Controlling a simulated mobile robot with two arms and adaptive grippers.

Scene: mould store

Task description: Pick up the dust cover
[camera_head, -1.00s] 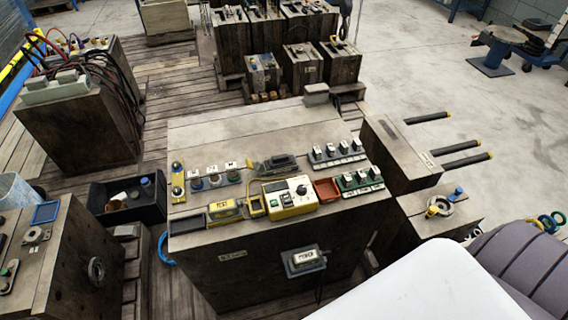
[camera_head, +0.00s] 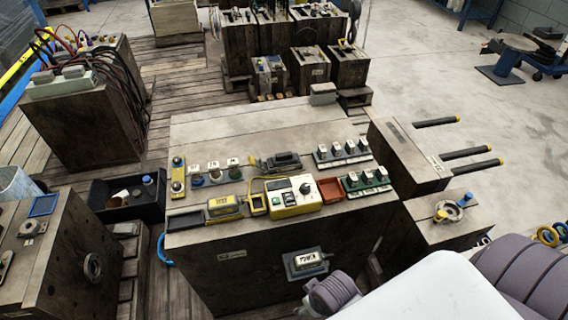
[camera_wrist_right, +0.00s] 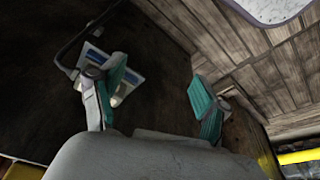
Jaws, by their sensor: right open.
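I cannot tell for sure which thing is the dust cover. A grey-blue fixture with a white-labelled box (camera_head: 308,259) is on the front face of the wooden block (camera_head: 240,128). In the right wrist view, a blue-and-white plate (camera_wrist_right: 127,88) with a dark cable sits on a dark face, partly hidden behind my left-hand finger; it looks like the same fixture. My right gripper (camera_wrist_right: 160,85) is open, its two teal-padded fingers wide apart, with nothing seen between them. A ribbed grey-purple part of my right arm shows just below the fixture in the head view. My left gripper is not in view.
The block's top carries a yellow control box (camera_head: 292,196), a red tray (camera_head: 331,188), switch rows and small devices. A black bin (camera_head: 105,207) stands left. Another block (camera_head: 405,150) with yellow-tipped rods stands right. Open concrete floor (camera_head: 440,85) lies beyond.

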